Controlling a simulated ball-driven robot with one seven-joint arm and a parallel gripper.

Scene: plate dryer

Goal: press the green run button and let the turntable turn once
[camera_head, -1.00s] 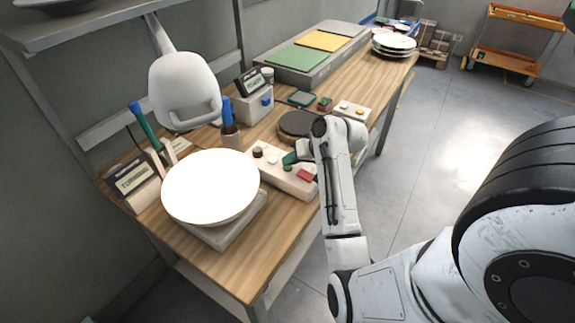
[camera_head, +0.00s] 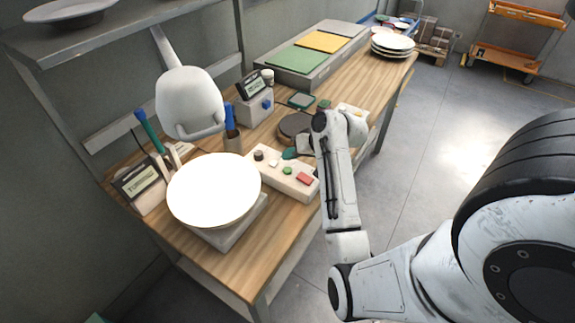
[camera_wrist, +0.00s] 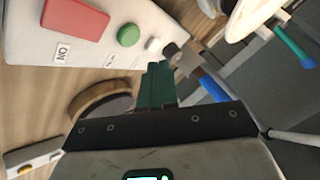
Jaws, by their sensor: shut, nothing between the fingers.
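The white control box (camera_head: 268,174) lies on the wooden bench. It carries a green button (camera_head: 287,171), a red button (camera_head: 304,179), a white button and a black knob. In the wrist view the green button (camera_wrist: 128,35) is beside the red one (camera_wrist: 75,19), which has an "ON" label near it. My gripper (camera_head: 289,153) has shut teal fingers with nothing between them. In the wrist view its fingertips (camera_wrist: 157,68) are apart from the green button, just below it in the picture. A white plate (camera_head: 213,190) sits on the turntable base (camera_head: 232,232) left of the box.
A white hooded lamp or dryer (camera_head: 190,103) stands behind the plate. A cup with blue-handled tools (camera_head: 232,133) and a display box (camera_head: 256,105) are near the box. A dark round disc (camera_head: 296,126) lies behind my gripper. A plate stack (camera_head: 393,45) is farther back.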

